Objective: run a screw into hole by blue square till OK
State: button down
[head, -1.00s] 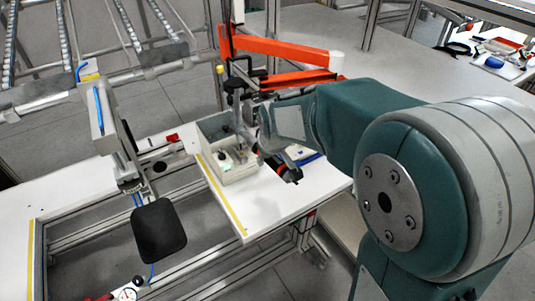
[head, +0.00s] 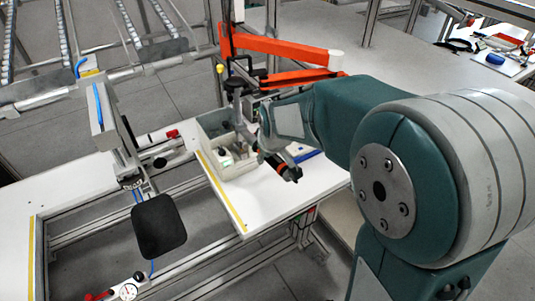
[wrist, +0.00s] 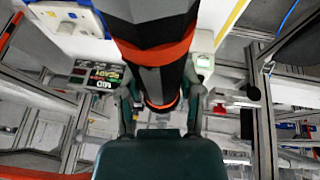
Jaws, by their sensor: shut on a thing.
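My gripper (wrist: 162,108) is shut on a dark screwdriver with orange bands (wrist: 150,50) in the wrist view; its fingers press the body from both sides. In the head view my gripper (head: 268,143) is partly hidden by my arm. The screwdriver's dark end with an orange band (head: 288,171) sticks out to the lower right, above the white table. I cannot make out a screw, its hole or the blue square. A display with red and green digits (wrist: 97,76) shows in the wrist view, but I cannot read an OK on it.
A pale open box (head: 238,167) stands on the white table (head: 262,203), left of my gripper. An orange jointed arm (head: 275,46) reaches across behind. A blue flat thing (head: 308,155) lies to the right. A dark pad (head: 159,226) is at front left.

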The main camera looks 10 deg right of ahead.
jog(key=shift+f, duration=0.25)
jog(key=shift+r, duration=0.1)
jog(key=shift+r, duration=3)
jog(key=d, duration=0.9)
jog(key=shift+w+d, duration=0.15)
jog(key=shift+w, duration=0.25)
jog(key=shift+d, duration=0.1)
jog(key=d, duration=0.9)
jog(key=shift+w, duration=0.4)
jog(key=shift+a+f, duration=0.1)
jog(key=shift+f, duration=0.05)
